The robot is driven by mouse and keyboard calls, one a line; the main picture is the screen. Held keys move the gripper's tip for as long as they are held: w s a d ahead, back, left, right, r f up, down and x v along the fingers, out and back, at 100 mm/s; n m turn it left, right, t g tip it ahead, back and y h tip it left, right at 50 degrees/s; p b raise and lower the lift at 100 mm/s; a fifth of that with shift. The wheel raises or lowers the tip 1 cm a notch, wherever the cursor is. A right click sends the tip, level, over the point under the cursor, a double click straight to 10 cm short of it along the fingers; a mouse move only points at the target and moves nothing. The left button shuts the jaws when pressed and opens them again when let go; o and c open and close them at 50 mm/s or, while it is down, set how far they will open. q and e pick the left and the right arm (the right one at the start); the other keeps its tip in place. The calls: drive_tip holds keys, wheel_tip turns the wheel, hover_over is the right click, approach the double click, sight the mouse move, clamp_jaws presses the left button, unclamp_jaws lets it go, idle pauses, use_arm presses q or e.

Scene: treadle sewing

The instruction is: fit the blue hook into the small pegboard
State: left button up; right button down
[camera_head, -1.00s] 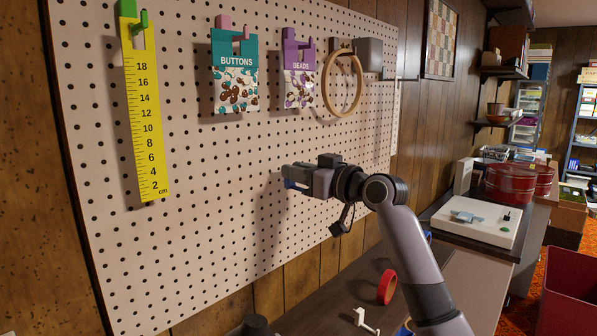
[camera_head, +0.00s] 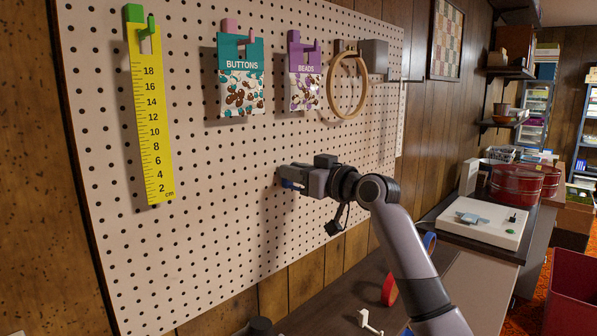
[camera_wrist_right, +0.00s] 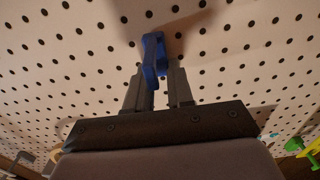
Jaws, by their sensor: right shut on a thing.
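The pegboard (camera_head: 226,160) is a pale panel with rows of dark holes on the wood-panelled wall. My right gripper (camera_head: 287,177) is at its lower middle, shut on the blue hook (camera_head: 290,185), which is mostly hidden by the fingers in the head view. In the right wrist view the blue hook (camera_wrist_right: 153,56) stands between the fingertips of my right gripper (camera_wrist_right: 157,82), its far end at or very close to the board face. I cannot tell whether its pegs are in holes. My left gripper is not in view.
A yellow ruler (camera_head: 153,120), a BUTTONS bag (camera_head: 241,90), a BEADS bag (camera_head: 304,88) and a wooden hoop (camera_head: 334,93) hang above on hooks. Board around the gripper is bare.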

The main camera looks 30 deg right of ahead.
drive_tip(key=shift+w, duration=0.15)
drive_tip(key=c, duration=0.9)
unclamp_jaws()
drive_tip(key=shift+a, duration=0.1)
drive_tip(key=b+v, duration=0.2)
drive_tip(key=v, duration=0.5)
